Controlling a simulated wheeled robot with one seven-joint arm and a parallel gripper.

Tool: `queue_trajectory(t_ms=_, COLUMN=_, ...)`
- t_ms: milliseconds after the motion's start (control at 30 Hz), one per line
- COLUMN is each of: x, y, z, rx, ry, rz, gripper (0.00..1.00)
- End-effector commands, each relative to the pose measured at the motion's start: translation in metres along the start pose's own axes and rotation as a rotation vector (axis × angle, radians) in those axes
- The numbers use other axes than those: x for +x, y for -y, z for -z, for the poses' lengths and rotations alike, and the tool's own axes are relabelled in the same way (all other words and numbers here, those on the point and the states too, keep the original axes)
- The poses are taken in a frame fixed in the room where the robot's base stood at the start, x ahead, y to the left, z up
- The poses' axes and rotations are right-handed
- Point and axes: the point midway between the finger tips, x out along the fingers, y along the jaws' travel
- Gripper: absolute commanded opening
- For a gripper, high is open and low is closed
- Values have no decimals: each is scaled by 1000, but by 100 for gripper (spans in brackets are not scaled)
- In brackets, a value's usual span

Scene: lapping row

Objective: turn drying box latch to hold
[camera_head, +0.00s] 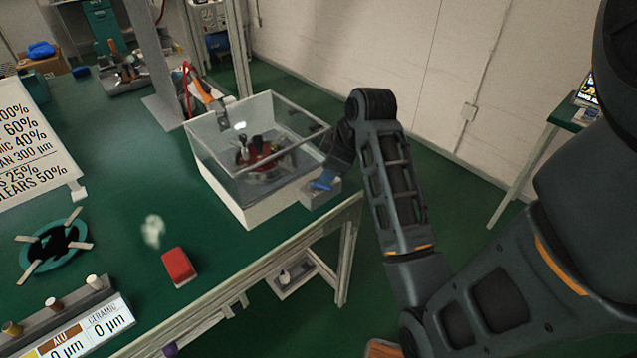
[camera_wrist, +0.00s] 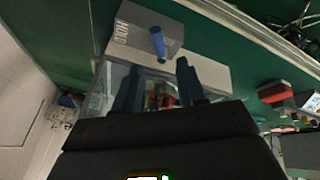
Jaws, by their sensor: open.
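The drying box (camera_head: 228,185) is a clear-walled box with a pale base, near the right edge of the green bench. Its latch is a blue lever (camera_head: 325,181) on a grey block (camera_head: 318,195) at the box's near right corner. In the head view my gripper (camera_head: 337,160) is dark and partly hidden beside the box corner.
A red block (camera_head: 180,267) and a green ring with pale bars (camera_head: 55,247) lie on the bench (camera_head: 130,205). A sign (camera_head: 35,140) stands at left, a labelled rack (camera_head: 75,318) at front left. A red-and-dark item (camera_head: 262,157) sits inside the box. Floor is open to the right.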

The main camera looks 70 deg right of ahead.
Motion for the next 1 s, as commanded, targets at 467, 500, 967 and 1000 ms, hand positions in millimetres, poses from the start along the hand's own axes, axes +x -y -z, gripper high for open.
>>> queue_trajectory(t_ms=467, x=57, y=1, z=0, rx=1, ry=0, rz=0, gripper=40)
queue_trajectory(t_ms=500, x=58, y=1, z=0, rx=1, ry=-1, rz=0, gripper=40)
queue_trajectory(t_ms=967, x=58, y=1, z=0, rx=1, ry=-1, rz=-1, gripper=19)
queue_trajectory(t_ms=1000, x=58, y=1, z=0, rx=1, ry=-1, rz=-1, gripper=15)
